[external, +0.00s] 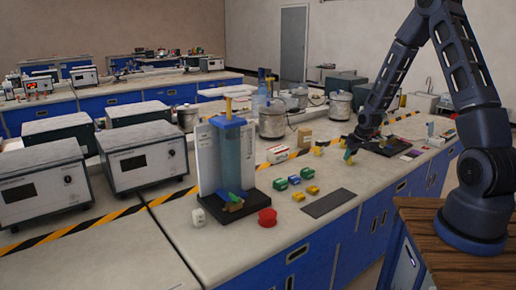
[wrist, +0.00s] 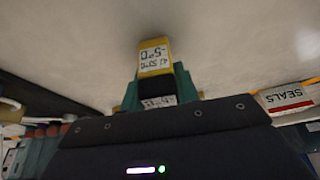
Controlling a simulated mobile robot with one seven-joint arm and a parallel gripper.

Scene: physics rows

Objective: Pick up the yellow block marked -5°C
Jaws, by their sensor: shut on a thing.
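The yellow block (wrist: 154,57) marked -5°C shows in the wrist view, with its label upside down. A second white label, partly cut off, shows lower down between the fingers. In the external view my gripper (external: 350,150) is low over the far right part of the bench, with green and yellow at its tip. The block is too small there to make out clearly. I cannot tell whether it touches the bench top.
Several small green blocks (external: 280,184) and yellow blocks (external: 313,190) lie left of my gripper, near a dark flat mat (external: 329,203). A blue-topped column apparatus (external: 229,160) and a red knob-like piece (external: 267,217) stand further left. A box marked SEALS (wrist: 288,98) shows in the wrist view.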

